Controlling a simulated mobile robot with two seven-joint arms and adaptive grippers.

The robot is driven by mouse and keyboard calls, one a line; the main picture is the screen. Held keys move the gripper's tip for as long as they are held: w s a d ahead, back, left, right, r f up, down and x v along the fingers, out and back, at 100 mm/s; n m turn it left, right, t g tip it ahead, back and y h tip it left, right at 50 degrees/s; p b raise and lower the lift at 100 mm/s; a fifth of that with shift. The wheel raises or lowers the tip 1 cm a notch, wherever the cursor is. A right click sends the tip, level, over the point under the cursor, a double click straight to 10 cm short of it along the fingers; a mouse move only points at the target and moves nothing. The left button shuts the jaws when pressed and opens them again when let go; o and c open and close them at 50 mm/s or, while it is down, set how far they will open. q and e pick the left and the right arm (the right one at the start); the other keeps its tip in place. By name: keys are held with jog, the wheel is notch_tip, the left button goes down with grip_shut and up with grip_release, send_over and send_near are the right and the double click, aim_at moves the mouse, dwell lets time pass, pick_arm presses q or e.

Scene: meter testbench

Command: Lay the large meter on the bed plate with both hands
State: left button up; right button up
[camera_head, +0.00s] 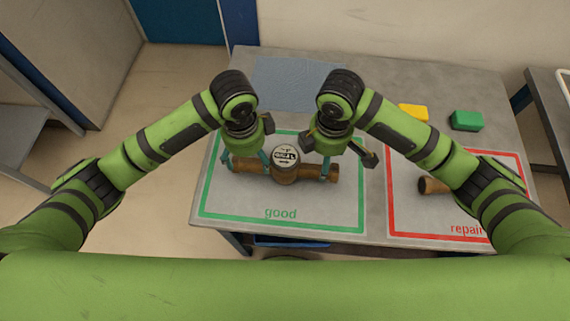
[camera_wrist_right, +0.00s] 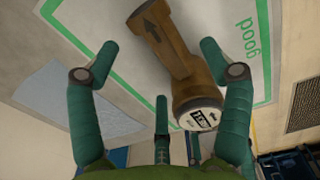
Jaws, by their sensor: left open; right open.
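The large meter, a brown pipe body with a round white-faced dial (camera_head: 285,154), lies across the green-outlined "good" area in the head view. My left gripper (camera_head: 246,161) is open over the left pipe end, its fingers on either side of it. My right gripper (camera_head: 330,163) is open over the right pipe end. In the right wrist view the meter's pipe (camera_wrist_right: 165,45) shows between the spread fingers of my right gripper (camera_wrist_right: 156,55), with the dial (camera_wrist_right: 200,108) beside the right finger. Contact cannot be told. I cannot identify a bed plate for certain.
A smaller brown pipe piece (camera_head: 432,185) lies in the red-outlined "repair" area, partly hidden by my right arm. A yellow block (camera_head: 413,111) and a green block (camera_head: 466,120) lie behind it. A flat blue-grey mat (camera_head: 290,83) lies at the table's back left.

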aim_at(252, 166)
pick_arm(q)
jog(key=shift+f, duration=3.55)
pick_arm(e)
jog(key=shift+w+f, duration=0.1)
jog(key=shift+f, duration=3.4)
pick_arm(q)
jog(key=shift+w, duration=0.1)
jog(key=shift+c, duration=0.5)
pick_arm(e)
jog(key=shift+c, duration=0.5)
pick_arm(q)
grip_shut()
pick_arm(e)
grip_shut()
